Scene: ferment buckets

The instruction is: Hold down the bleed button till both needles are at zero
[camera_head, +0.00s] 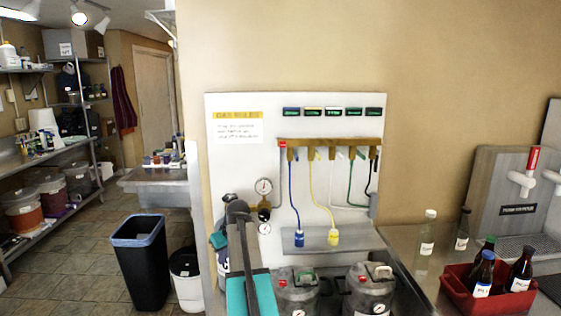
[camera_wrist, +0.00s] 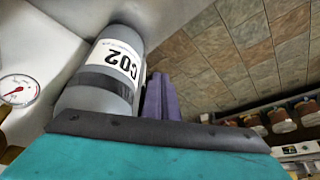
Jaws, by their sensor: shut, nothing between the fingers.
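I cannot make out the bleed button in either view. My gripper (camera_wrist: 162,98) shows two purple fingers, shut and empty, beside the grey CO2 cylinder (camera_wrist: 97,98); I cannot tell if they touch it. My arm partly hides the cylinder in the head view.
The white panel (camera_head: 360,108) carries coloured hoses and a brass bar (camera_head: 330,142). Lidded metal kegs (camera_head: 371,290) stand below. A red crate (camera_head: 462,290) with bottles is on the right counter. A black bin (camera_head: 140,265) and white bin (camera_head: 187,285) stand left; the tiled floor beyond is open.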

